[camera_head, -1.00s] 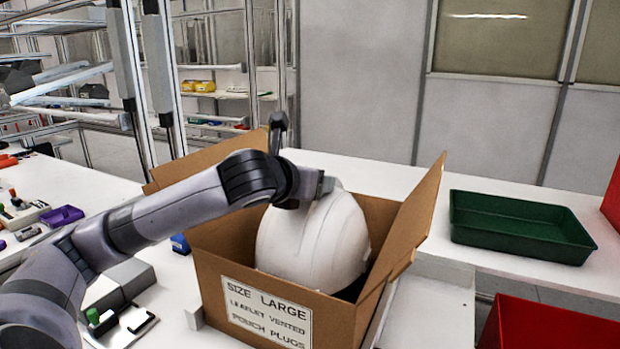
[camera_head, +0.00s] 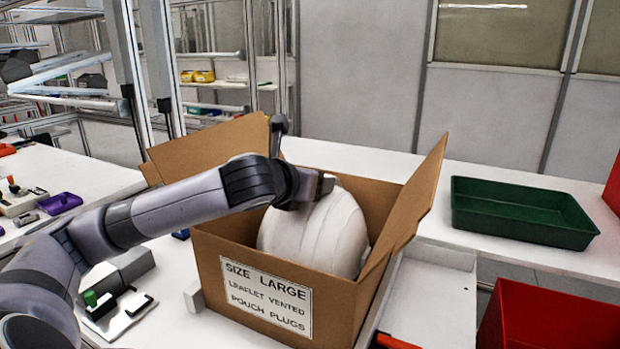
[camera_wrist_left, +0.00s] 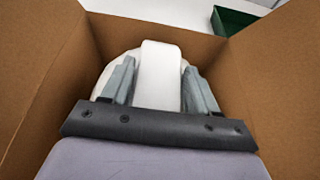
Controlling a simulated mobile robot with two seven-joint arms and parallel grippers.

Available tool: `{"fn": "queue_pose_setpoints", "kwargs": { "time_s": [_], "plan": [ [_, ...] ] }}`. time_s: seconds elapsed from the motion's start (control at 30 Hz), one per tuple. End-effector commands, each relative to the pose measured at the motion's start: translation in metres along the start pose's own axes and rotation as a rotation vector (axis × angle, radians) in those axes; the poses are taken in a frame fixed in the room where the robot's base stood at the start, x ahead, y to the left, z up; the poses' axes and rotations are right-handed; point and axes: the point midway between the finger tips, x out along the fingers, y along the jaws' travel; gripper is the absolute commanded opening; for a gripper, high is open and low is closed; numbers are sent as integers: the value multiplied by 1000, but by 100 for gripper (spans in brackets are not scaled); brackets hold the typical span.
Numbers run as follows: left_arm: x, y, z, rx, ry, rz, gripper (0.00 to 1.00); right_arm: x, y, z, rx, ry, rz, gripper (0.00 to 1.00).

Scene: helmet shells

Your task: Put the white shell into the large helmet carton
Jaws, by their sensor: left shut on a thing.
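The white shell (camera_head: 318,232) is inside the open large helmet carton (camera_head: 215,250), with its upper part showing above the near wall. The carton's front label reads "SIZE LARGE". My left gripper (camera_head: 326,186) reaches over the carton from the left and is at the top of the shell. In the left wrist view the left gripper's two fingers (camera_wrist_left: 160,85) are shut on a raised white part of the shell (camera_wrist_left: 157,62), with brown carton walls around it. The shell's underside is hidden by the carton, so I cannot tell whether it touches the floor. My right gripper is not in view.
A green tray (camera_head: 520,238) stands on the white table to the right. A red bin (camera_head: 550,325) is at the lower right. A carton flap (camera_head: 418,195) stands up on the right side. A small fixture with a green knob (camera_head: 112,300) lies left of the carton.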

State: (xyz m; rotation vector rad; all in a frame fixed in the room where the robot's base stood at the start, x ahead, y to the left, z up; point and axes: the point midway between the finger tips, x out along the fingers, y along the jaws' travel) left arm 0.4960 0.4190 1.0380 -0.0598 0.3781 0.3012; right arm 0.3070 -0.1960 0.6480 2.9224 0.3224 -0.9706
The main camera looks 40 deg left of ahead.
Motion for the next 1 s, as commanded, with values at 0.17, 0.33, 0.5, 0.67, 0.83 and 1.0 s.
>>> {"fn": "queue_pose_setpoints", "kwargs": {
  "time_s": [0.17,0.33,0.5,0.67,0.83,1.0],
  "plan": [
    [3,0,-6,1,-4,0,0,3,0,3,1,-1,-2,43],
    [5,0,-12,1,-5,0,0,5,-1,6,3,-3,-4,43],
    [8,0,-19,1,-5,0,0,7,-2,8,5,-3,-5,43],
    [10,0,-25,2,-4,0,0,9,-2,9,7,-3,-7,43],
    [12,0,-31,2,-4,1,0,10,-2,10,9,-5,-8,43],
    [15,0,-37,1,-5,0,0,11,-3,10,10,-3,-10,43]
  ]
}}
